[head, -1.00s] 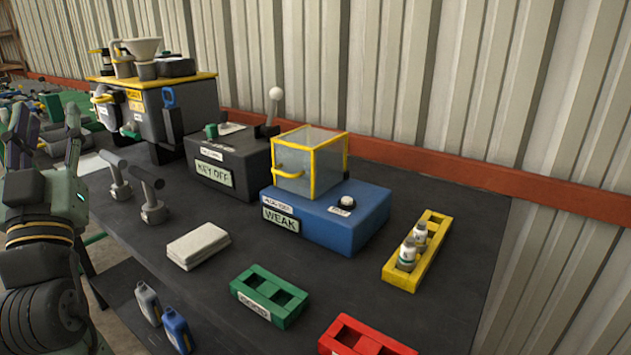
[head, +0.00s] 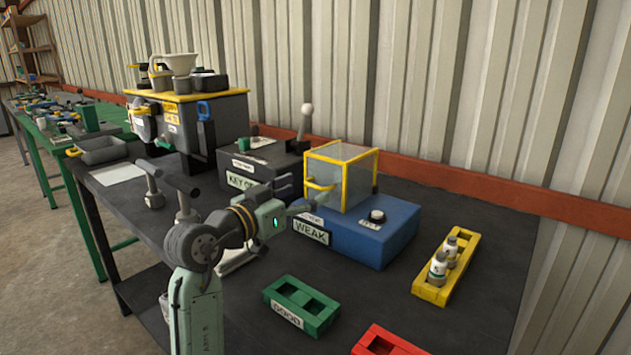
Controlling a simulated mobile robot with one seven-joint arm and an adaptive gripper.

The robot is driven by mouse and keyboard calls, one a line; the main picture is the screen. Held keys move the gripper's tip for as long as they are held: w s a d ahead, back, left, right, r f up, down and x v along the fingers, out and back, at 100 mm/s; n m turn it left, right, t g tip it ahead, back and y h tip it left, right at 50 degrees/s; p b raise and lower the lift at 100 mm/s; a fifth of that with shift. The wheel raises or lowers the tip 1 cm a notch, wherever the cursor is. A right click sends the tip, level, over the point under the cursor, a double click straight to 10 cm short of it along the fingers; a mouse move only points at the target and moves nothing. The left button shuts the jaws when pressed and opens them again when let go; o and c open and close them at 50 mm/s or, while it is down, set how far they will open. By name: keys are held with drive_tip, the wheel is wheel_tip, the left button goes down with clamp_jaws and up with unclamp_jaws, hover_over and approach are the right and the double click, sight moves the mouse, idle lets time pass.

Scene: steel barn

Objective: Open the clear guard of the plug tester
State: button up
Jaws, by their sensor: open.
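The plug tester is a blue box (head: 372,236) on the dark bench, with a "WEAK" label on its front and a white button on top. Its clear guard (head: 352,180), edged in yellow, stands closed on the tester's left part. The yellow handle (head: 320,187) is on the guard's front left face. My gripper (head: 306,195) is open, close in front of the handle. Its fingers are small and partly hidden, so I cannot tell whether they touch the handle or are around it.
A dark "KEY OFF" box (head: 262,172) with a lever stands just left of the tester. A yellow tray (head: 428,292) with small bottles, a green "GOOD" tray (head: 300,304) and a red tray (head: 385,342) lie in front. Two dark-handled tools stand left of my arm.

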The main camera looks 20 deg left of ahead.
sight(313, 186)
drive_tip(key=shift+p+x, duration=0.4)
drive_tip(key=shift+x, duration=1.6)
drive_tip(key=shift+c, duration=0.3)
drive_tip(key=c, duration=1.5)
drive_tip(key=shift+o, duration=0.2)
drive_tip(key=shift+r, duration=0.1)
